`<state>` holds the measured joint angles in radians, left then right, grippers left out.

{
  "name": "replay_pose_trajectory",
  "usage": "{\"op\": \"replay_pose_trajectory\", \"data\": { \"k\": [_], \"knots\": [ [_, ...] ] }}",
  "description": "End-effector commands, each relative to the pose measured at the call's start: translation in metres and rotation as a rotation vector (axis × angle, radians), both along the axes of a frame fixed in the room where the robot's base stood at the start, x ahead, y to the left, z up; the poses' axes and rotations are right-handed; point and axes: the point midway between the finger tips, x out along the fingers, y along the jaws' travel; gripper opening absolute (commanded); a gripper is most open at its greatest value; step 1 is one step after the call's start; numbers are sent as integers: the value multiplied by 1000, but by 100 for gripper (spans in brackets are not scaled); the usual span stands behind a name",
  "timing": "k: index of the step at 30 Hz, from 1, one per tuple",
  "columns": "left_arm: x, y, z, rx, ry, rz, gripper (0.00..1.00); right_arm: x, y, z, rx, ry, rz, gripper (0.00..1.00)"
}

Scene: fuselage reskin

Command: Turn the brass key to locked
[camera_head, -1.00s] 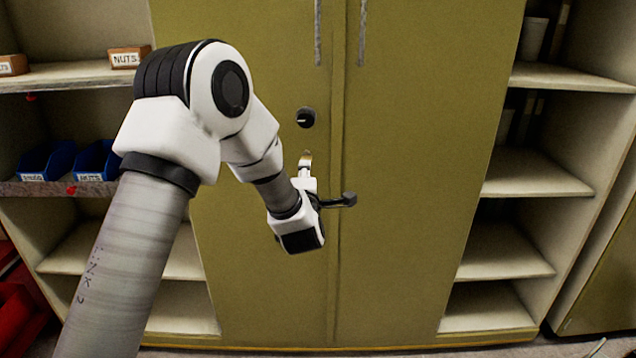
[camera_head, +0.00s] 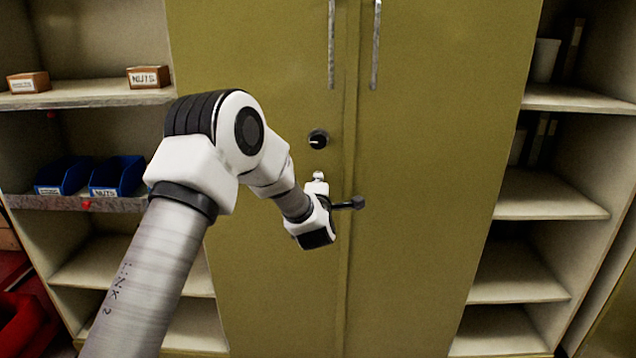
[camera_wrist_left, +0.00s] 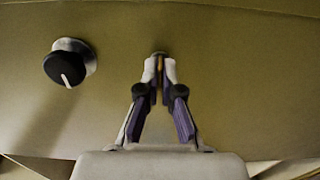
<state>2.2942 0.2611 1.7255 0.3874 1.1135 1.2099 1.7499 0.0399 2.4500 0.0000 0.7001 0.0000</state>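My left gripper (camera_head: 318,177) is at the left door of the olive cabinet (camera_head: 430,150), just below a round black knob (camera_head: 318,139) with a white pointer line. In the left wrist view, the two fingers (camera_wrist_left: 160,68) are drawn together at their tips, against or very near the door. A thin brass-coloured piece, the brass key (camera_wrist_left: 159,64), shows between the fingertips. Most of the key is hidden by the fingers, so I cannot tell its angle. The black knob (camera_wrist_left: 65,68) stands to the left of the fingers, apart from them. My right gripper is not in view.
Two long vertical handles (camera_head: 331,45) (camera_head: 375,45) are above, either side of the door seam. Open shelves stand on both sides. Boxes labelled nuts (camera_head: 148,77) and blue bins (camera_head: 117,177) are on the left shelves. The door surface right of the gripper is clear.

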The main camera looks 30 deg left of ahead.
Motion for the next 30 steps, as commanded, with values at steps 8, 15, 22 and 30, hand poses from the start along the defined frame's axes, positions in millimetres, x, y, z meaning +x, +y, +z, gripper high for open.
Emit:
{"op": "replay_pose_trajectory", "data": {
  "k": [8,15,22,30],
  "knots": [
    [0,0,0,28,18,0,0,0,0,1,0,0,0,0],
    [0,0,0,125,79,0,0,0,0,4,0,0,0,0],
    [0,0,0,287,178,-1,0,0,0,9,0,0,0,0],
    [0,0,1,507,314,-1,0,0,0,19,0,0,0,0]
  ]
}}
